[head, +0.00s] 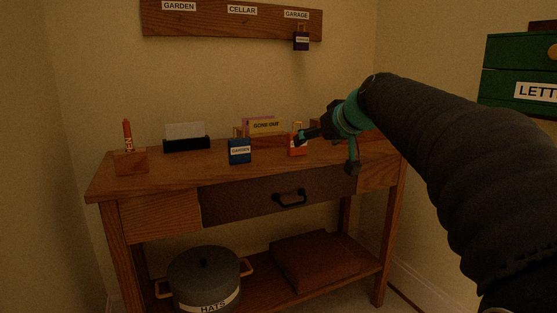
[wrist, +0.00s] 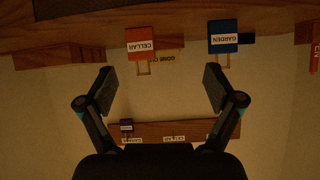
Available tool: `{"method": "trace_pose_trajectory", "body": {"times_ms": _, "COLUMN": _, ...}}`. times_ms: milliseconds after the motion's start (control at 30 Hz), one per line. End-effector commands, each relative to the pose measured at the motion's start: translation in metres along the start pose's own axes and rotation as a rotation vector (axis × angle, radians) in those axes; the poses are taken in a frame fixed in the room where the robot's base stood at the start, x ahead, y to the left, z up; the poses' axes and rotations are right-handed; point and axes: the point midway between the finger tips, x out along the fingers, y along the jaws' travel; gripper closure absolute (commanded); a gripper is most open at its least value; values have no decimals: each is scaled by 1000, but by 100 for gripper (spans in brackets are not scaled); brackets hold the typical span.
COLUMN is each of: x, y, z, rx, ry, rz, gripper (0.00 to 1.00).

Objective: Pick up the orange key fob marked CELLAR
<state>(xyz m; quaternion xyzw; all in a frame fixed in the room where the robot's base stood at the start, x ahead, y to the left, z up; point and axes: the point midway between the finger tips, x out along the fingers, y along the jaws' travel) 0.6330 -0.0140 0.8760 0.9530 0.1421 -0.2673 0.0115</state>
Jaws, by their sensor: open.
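The orange key fob marked CELLAR (head: 297,150) stands on the desk top, right of centre, with its metal loop upward. In the wrist view, which is upside down, the orange fob (wrist: 141,43) lies beyond the fingertips, nearer the left finger. My gripper (wrist: 159,82) is open and nothing is between its fingers. Whether a finger touches the fob cannot be told.
A blue GARDEN fob (head: 240,152) stands left of the orange one. A GONE OUT card (head: 266,126) is behind them. A pen block (head: 130,162) and black card holder (head: 187,143) stand further left. A purple fob (head: 301,40) hangs under GARAGE on the wall board (head: 210,20).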

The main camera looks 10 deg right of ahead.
Motion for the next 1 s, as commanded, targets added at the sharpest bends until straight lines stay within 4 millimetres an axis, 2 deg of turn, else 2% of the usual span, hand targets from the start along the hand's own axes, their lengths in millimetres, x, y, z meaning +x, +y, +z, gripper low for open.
{"method": "trace_pose_trajectory", "body": {"times_ms": 33, "x": 16, "y": 13, "z": -7, "rx": -11, "ry": 33, "rz": -1, "gripper": 8}}
{"method": "trace_pose_trajectory", "body": {"times_ms": 100, "x": 27, "y": 24, "z": -22, "rx": -30, "ry": 75, "rz": -4, "gripper": 8}}
{"method": "trace_pose_trajectory", "body": {"times_ms": 300, "x": 42, "y": 41, "z": -45, "rx": -59, "ry": 138, "rz": -6, "gripper": 8}}
{"method": "trace_pose_trajectory", "body": {"times_ms": 467, "x": 59, "y": 42, "z": -51, "rx": -64, "ry": 146, "rz": -7, "gripper": 8}}
{"method": "trace_pose_trajectory", "body": {"times_ms": 800, "x": 115, "y": 42, "z": -60, "rx": -64, "ry": 145, "rz": -6, "gripper": 8}}
{"method": "trace_pose_trajectory", "body": {"times_ms": 1000, "x": 127, "y": 42, "z": -61, "rx": -63, "ry": 145, "rz": -6, "gripper": 8}}
